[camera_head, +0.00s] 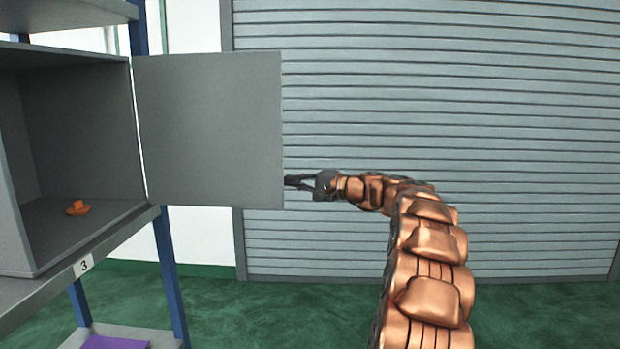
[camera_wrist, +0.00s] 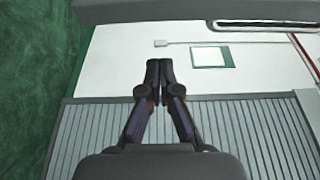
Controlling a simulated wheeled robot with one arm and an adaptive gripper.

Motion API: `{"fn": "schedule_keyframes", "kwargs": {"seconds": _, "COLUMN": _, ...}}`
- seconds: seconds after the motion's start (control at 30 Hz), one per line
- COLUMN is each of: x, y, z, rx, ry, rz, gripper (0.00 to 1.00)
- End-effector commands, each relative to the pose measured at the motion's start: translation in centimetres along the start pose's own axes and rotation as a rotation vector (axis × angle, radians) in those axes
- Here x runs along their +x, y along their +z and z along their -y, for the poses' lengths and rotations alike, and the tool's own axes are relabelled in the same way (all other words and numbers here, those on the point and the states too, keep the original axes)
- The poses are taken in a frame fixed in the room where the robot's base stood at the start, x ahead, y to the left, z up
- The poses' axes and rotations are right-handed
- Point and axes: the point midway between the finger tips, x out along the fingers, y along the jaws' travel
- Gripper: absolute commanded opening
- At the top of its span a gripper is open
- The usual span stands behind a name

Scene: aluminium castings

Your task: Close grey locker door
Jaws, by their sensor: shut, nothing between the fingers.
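The grey locker door (camera_head: 210,130) stands wide open in the head view, swung out to the right from its hinge side on the grey locker (camera_head: 85,120). The locker's inside is exposed, with a small orange object (camera_head: 78,208) on its floor. My gripper (camera_head: 287,181) is shut and empty, at the door's free right edge near its lower corner. I cannot tell whether the fingertips touch the door. In the wrist view my gripper (camera_wrist: 159,64) shows its fingers together with nothing between them; a grey panel (camera_wrist: 200,12), perhaps the door, crosses the top.
The locker sits on a shelf with blue posts (camera_head: 168,265) and a label "3" (camera_head: 84,266). A purple item (camera_head: 115,342) lies on a lower shelf. A grey roller shutter (camera_head: 520,130) stands behind my arm. The green floor (camera_head: 250,310) looks clear.

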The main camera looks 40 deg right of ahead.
Motion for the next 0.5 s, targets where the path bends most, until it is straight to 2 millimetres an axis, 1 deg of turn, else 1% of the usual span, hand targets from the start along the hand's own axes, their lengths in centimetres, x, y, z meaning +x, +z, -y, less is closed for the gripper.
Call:
{"fn": "schedule_keyframes", "kwargs": {"seconds": 0.3, "x": -0.9, "y": 2.4, "z": 0.2, "rx": 0.001, "ry": 0.001, "rz": 0.002, "gripper": 0.00}}
{"fn": "schedule_keyframes", "kwargs": {"seconds": 0.5, "x": -1.3, "y": 3.4, "z": 0.1, "rx": 0.001, "ry": 0.000, "rz": 0.002, "gripper": 0.00}}
